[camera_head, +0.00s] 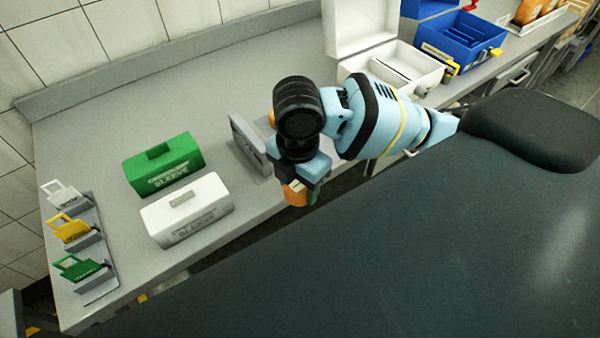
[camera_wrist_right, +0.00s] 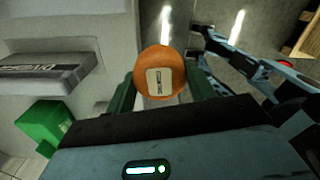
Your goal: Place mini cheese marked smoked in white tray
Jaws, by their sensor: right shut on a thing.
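An orange mini cheese (camera_head: 295,193) with a pale label is held in my right gripper (camera_head: 303,178). In the right wrist view the round cheese (camera_wrist_right: 160,75) sits between the two green fingers of the gripper (camera_wrist_right: 162,92), label facing the camera; its print is too small to read. The gripper holds it near the front edge of the grey counter. A white open container (camera_head: 412,72) with a raised lid stands at the back right; I cannot tell whether this is the white tray. My left gripper is not in view.
A grey upright holder (camera_head: 248,143) stands close left of my gripper, with a bit of orange behind. A white sleeve box (camera_head: 187,210) and a green one (camera_head: 163,165) sit further left, beside coloured tags (camera_head: 75,230). A blue box (camera_head: 462,42) is far right.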

